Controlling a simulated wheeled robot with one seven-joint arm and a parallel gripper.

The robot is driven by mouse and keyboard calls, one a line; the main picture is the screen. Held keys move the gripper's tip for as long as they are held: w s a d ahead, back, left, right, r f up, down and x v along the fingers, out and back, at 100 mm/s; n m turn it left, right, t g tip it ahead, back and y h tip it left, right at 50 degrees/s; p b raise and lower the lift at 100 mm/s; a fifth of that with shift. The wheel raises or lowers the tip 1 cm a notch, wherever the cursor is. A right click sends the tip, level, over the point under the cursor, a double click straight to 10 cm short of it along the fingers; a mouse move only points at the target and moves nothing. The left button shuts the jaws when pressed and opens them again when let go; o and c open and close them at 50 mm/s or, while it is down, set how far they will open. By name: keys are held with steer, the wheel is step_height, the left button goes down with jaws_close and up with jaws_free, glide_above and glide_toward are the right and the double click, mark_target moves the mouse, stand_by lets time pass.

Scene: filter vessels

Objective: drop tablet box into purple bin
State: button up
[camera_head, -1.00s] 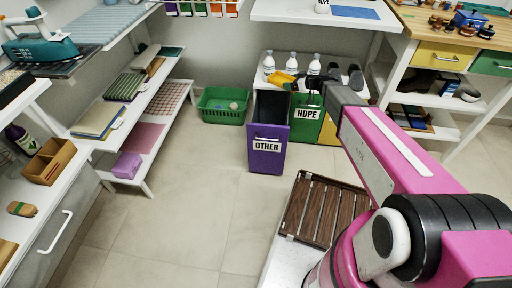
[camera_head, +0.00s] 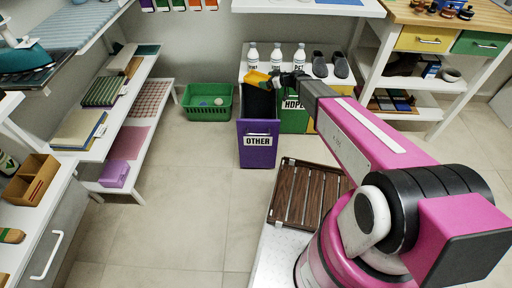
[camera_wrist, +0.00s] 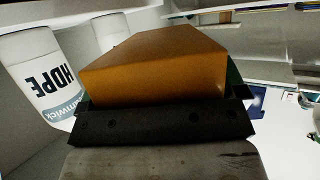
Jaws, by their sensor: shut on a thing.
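The tablet box is an orange-yellow box (camera_head: 257,79), held in my gripper (camera_head: 271,80) above the purple bin (camera_head: 258,155). The bin bears the label OTHER, and its dark open top lies below the box in the head view. A gap in height shows between box and bin rim. In the wrist view the orange box (camera_wrist: 160,62) fills the middle, between the dark fingers of my gripper (camera_wrist: 160,110). My gripper is shut on it. The bin's inside is too dark to make out.
A green bin (camera_head: 293,120) labelled HDPE stands directly right of the purple bin. Several white bottles (camera_head: 252,55) stand on the shelf behind, with dark slippers (camera_head: 340,65) to their right. A green basket (camera_head: 207,112) sits on the floor at left. A slatted wooden rack (camera_head: 308,190) lies nearer.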

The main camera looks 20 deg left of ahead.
steer(key=shift+f, duration=0.25)
steer(key=o, duration=0.6)
steer(key=shift+o, duration=0.2)
steer(key=v, duration=1)
steer(key=shift+d+r, duration=0.25)
steer(key=shift+d, duration=0.1)
steer(key=shift+s, duration=0.1)
